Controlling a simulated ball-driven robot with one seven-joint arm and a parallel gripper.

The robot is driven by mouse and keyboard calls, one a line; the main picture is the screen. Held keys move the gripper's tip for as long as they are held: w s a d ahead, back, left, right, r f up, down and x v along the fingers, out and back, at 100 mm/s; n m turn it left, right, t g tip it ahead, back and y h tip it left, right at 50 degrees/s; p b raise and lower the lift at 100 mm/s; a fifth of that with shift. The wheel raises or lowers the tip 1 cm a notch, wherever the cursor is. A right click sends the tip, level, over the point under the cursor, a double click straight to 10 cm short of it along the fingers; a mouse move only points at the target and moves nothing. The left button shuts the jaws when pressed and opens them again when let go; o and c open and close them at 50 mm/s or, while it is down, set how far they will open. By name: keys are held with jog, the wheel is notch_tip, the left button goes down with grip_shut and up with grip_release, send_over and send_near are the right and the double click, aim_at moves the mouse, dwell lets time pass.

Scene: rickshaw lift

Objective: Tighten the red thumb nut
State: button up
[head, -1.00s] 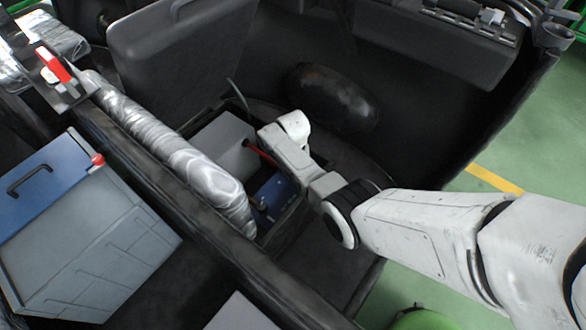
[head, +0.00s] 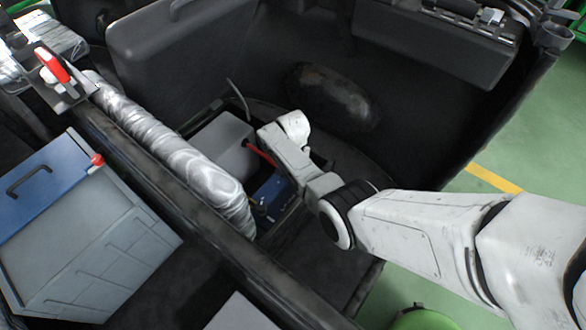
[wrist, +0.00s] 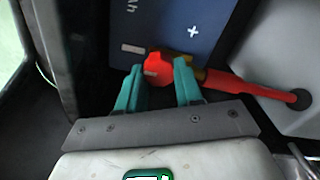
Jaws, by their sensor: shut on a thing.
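The red thumb nut (wrist: 157,68) shows in the wrist view at the edge of a blue battery (wrist: 180,28), near its plus mark. My gripper (wrist: 159,82) has teal fingers, one on each side of the nut, and is shut on it. A red cable (wrist: 255,88) runs from beside the nut to a grey box (wrist: 285,50). In the head view the battery (head: 274,193) sits low in a dark bay, and my gripper's fingers and the nut are hidden behind my wrist.
The grey box (head: 222,146) stands close beside the battery. A silver-wrapped tube (head: 175,152) runs along the bay's left side. A black case (head: 180,60) stands behind. A blue-lidded grey box (head: 75,235) is at left.

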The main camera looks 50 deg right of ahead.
jog(key=o, duration=1)
jog(key=shift+o, duration=0.2)
notch_tip(320, 180, up, 11)
jog(key=p, duration=0.2)
jog(key=shift+p, duration=0.4)
jog(key=shift+f, duration=0.15)
